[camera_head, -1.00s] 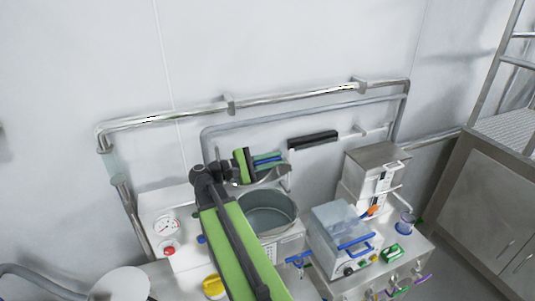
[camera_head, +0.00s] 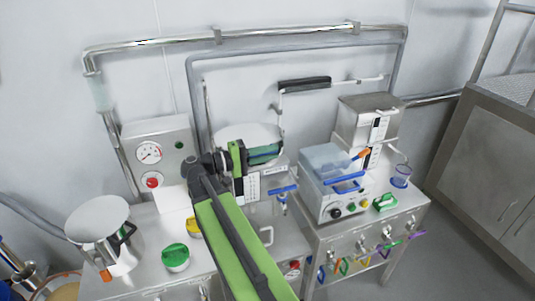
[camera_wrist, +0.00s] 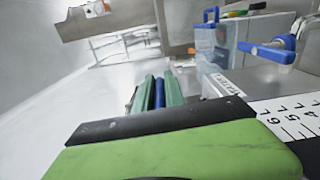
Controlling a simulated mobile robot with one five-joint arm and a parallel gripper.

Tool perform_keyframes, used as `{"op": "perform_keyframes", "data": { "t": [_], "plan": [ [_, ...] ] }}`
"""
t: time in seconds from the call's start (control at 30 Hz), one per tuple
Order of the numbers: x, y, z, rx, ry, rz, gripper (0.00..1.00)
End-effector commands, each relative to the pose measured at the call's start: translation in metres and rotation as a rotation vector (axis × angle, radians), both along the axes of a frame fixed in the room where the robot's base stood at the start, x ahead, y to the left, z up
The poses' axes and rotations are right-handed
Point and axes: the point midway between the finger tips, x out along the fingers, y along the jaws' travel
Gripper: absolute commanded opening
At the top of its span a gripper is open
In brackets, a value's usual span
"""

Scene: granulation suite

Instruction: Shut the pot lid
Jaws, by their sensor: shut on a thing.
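The pot's round pale lid (camera_head: 243,133) now lies over the pot in the head view, roughly level, partly behind my arm. The pot's opening no longer shows, and most of its body is hidden by my gripper. My gripper (camera_head: 265,153) is at the lid's front right edge, its green fingers shut on a blue bar, which looks like the lid's handle. In the wrist view my gripper's green fingers (camera_wrist: 158,92) close around the blue handle (camera_wrist: 159,93). Whether the lid rests fully on the rim cannot be told.
A clear-lidded box with a blue handle (camera_head: 340,185) stands to the right, with a metal unit (camera_head: 367,120) behind it. A second silver pot (camera_head: 105,235) and a green-capped jar (camera_head: 176,257) stand at left. A gauge panel (camera_head: 158,150) and wall pipes are behind.

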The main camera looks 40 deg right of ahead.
Motion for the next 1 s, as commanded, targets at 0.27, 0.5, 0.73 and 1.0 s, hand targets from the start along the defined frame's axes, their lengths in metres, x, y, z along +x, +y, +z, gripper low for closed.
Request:
{"op": "perform_keyframes", "data": {
  "t": [0.27,0.5,0.73,1.0],
  "plan": [
    [-0.001,0.002,-0.026,-0.002,-0.001,0.004,0.00],
    [0.000,0.005,-0.027,-0.002,0.000,0.008,0.00],
    [0.001,0.006,-0.026,-0.002,0.001,0.010,0.00],
    [0.001,0.008,-0.026,-0.002,0.001,0.011,0.34]
  ]
}}
